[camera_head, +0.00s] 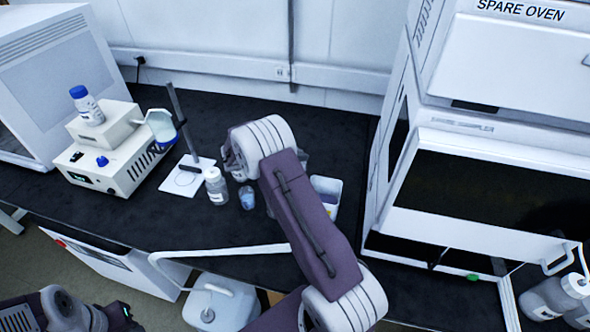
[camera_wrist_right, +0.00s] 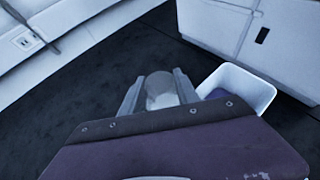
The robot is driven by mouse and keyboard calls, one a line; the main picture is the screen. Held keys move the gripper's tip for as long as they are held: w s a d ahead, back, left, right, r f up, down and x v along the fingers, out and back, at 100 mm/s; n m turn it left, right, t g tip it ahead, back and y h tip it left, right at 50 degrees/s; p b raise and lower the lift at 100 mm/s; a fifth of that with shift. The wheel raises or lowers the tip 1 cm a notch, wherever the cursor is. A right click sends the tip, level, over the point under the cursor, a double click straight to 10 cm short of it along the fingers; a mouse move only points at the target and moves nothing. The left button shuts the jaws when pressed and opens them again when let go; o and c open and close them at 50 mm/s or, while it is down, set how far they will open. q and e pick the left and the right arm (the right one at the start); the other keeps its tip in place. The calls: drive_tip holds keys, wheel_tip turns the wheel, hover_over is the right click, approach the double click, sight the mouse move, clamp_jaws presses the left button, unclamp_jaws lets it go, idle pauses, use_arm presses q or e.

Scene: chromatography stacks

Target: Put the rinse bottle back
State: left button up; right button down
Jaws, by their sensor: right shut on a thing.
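My right gripper (camera_wrist_right: 158,88) is shut on a pale, whitish round-topped thing (camera_wrist_right: 160,86), seen from above between its two fingers. I take it for the rinse bottle, but its label is not visible. In the head view my right arm hides most of that gripper and what it holds. My left gripper (camera_head: 122,316) is at the bottom left, low and away from the bench objects; its jaws are too unclear to read.
A white bin (camera_head: 327,187) stands right of my right gripper. Left of my arm are a grey-capped bottle (camera_head: 216,186), a small blue-tinted cup (camera_head: 246,197) and a stand (camera_head: 185,178). A blue-capped bottle (camera_head: 87,106) tops a white instrument (camera_head: 100,155). An oven (camera_head: 490,190) bounds the right.

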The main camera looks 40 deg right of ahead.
drive_tip(key=shift+f, duration=2)
drive_tip(key=shift+w, duration=0.1)
drive_tip(key=shift+f, duration=0.1)
drive_tip(key=shift+f+b, duration=0.15)
drive_tip(key=shift+b, duration=0.15)
drive_tip(key=c, duration=0.9)
unclamp_jaws()
